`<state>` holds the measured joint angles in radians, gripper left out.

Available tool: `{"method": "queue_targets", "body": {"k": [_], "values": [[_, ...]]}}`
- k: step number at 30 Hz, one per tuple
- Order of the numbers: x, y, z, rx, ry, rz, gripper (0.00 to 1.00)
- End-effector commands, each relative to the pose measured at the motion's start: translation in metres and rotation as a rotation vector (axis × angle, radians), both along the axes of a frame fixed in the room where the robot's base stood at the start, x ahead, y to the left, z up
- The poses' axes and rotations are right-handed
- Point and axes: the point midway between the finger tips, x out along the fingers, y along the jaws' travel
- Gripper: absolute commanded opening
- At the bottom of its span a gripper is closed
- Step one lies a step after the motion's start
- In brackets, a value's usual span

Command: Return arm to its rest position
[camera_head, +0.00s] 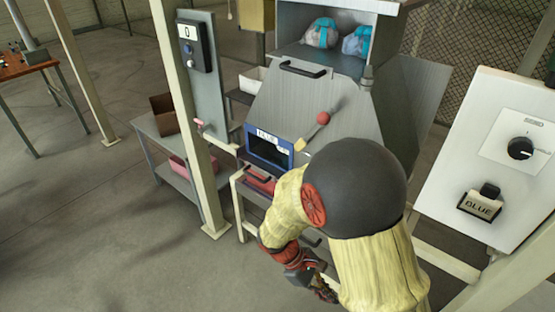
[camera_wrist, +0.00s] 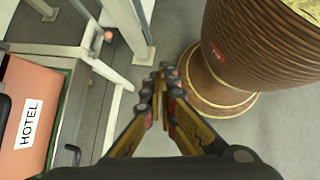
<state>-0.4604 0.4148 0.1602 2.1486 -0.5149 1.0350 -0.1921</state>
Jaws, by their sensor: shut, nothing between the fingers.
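My gripper (camera_head: 316,287) is low in the head view, at the end of my folded arm, in front of the grey metal machine (camera_head: 350,120). Part of it is hidden behind my forearm. In the wrist view my gripper (camera_wrist: 160,82) has its fingers brought together with nothing between them. It hangs over bare grey floor and touches nothing that I can see.
In the wrist view an orange panel labelled HOTEL (camera_wrist: 30,115) and a pale frame (camera_wrist: 88,52) stand left. The head view shows a cream post (camera_head: 180,100), a shelf table (camera_head: 150,135), bagged items (camera_head: 322,34) and a white control panel (camera_head: 490,150).

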Motion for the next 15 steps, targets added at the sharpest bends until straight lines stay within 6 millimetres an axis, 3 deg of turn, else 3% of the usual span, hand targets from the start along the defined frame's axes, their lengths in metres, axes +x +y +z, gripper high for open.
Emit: {"method": "queue_targets", "body": {"k": [1, 15], "values": [[-0.004, 0.001, 0.015, 0.038, -0.053, -0.071, 0.00], [-0.035, 0.013, 0.127, 0.371, -0.447, -0.621, 0.00]]}}
